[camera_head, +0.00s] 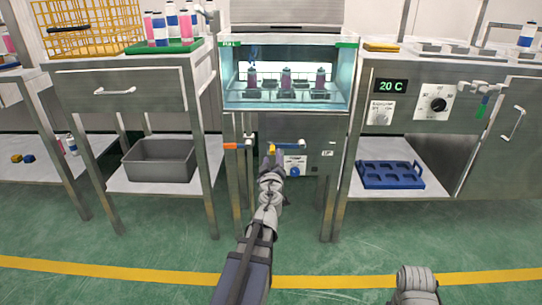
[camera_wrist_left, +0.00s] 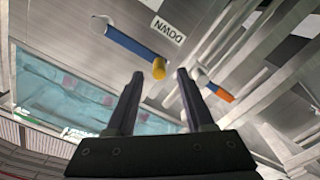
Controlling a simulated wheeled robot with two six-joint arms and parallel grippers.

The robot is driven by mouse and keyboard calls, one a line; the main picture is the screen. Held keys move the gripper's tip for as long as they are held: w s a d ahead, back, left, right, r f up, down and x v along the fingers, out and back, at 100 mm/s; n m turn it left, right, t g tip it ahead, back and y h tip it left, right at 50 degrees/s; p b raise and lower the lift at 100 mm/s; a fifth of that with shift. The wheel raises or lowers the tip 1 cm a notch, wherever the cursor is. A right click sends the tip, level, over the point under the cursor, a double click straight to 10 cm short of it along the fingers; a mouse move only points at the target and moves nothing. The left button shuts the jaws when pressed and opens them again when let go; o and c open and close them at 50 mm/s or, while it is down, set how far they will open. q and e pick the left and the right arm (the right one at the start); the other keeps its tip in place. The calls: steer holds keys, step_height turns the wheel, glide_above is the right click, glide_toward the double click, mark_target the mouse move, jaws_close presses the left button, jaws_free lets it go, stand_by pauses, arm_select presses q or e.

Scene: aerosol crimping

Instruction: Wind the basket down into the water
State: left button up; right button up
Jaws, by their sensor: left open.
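The water bath (camera_head: 341,88) stands in the middle with a lit, teal window. Inside it a dark basket (camera_head: 270,97) holds several pink cans upright; where the water level lies against them I cannot tell. On the front below is a blue handle with a yellow tip (camera_head: 271,148); it also shows in the left wrist view (camera_wrist_left: 135,45) beside a DOWN label (camera_wrist_left: 167,30). My left gripper (camera_wrist_left: 160,74) is open, its fingertips just short of the yellow tip, with no clear contact; it also shows in the head view (camera_head: 271,160). My right gripper is out of view.
A second blue handle with an orange tip (camera_wrist_left: 215,88) is close to the right finger in the wrist view. A blue dial (camera_head: 295,172) sits below the handles. Steel benches flank the bath, one with a grey bin (camera_head: 160,160), one with a blue tray (camera_head: 390,175).

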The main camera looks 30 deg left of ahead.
arm_select(q)
steer(key=v, duration=0.4)
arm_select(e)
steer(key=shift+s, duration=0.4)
arm_select(q)
steer(key=s+d+f+m+g+h+p, duration=0.1)
steer(key=s+d+f+m+g+p, duration=0.2)
steer(key=d+p, duration=0.45)
steer(key=s+d+m+g+h+p, duration=0.25)
steer(key=d+g+p, duration=0.2)
steer(key=d, duration=0.55)
steer(key=s+d+m+g+h+p, duration=0.2)
steer(key=s+d+m+g+p, duration=0.15)
steer(key=s+d+m, duration=0.4)
steer(key=s+d+m+g+h+p, duration=0.25)
steer(key=s+d+m+g, duration=0.25)
steer(key=s+d, duration=0.5)
step_height(320, 180, up, 36)
steer(key=w+d+p, duration=0.1)
steer(key=w+p, duration=0.1)
steer(key=p, duration=3.5)
steer(key=shift+w+d+r, duration=0.25)
steer(key=shift+d, duration=0.15)
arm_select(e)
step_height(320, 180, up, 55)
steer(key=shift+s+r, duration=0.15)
